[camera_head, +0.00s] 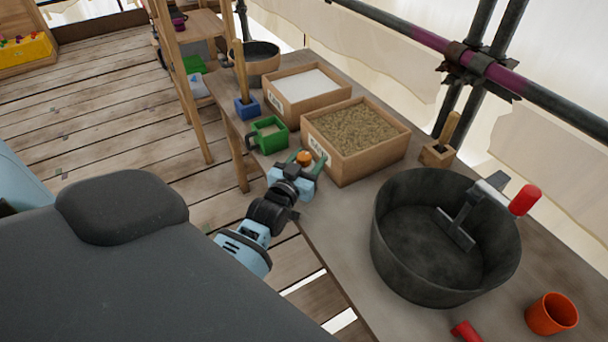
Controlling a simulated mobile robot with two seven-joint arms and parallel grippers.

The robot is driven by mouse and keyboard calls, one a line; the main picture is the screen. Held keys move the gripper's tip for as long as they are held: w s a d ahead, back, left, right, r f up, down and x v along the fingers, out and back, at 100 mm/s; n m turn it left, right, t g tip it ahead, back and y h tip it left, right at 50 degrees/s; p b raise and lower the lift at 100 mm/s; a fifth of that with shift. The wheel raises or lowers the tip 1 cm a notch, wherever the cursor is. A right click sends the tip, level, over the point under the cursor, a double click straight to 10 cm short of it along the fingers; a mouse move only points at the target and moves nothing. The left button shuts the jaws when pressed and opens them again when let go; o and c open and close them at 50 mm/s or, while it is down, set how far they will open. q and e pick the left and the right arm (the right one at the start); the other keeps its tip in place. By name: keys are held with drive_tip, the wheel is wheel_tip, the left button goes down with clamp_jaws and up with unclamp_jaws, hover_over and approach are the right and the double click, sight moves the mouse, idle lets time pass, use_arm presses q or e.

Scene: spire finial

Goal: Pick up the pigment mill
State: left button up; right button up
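A small thing with a rounded orange-brown top (304,157), which may be the pigment mill, stands on the workbench (335,215) beside the box of tan grains. Most of its body is hidden by my gripper. My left gripper (307,163) reaches in from the lower left at bench height. Its two greenish fingertips are apart, one on each side of the orange-brown top. A gap seems to show on the right side, so I see no firm grip. My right gripper is not in view.
Boxes of tan grains (355,132) and white powder (303,88) stand behind. A black tub (395,245) holding a red-handled tool (524,200) and an orange cup (551,314) are right. Pipes run behind.

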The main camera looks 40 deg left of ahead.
use_arm(q)
drive_tip(key=shift+c, duration=1.4)
drive_tip(key=shift+r, duration=0.1)
drive_tip(key=shift+r, duration=0.55)
wheel_tip(320, 180, up, 2)
drive_tip(key=shift+r, duration=0.25)
drive_tip(key=s+a+r, duration=0.1)
drive_tip(key=s+a, duration=0.3)
drive_tip(key=s, duration=1.1)
drive_tip(key=shift+s, duration=0.2)
drive_tip(key=shift+a+r, duration=0.1)
drive_tip(key=shift+r, duration=0.05)
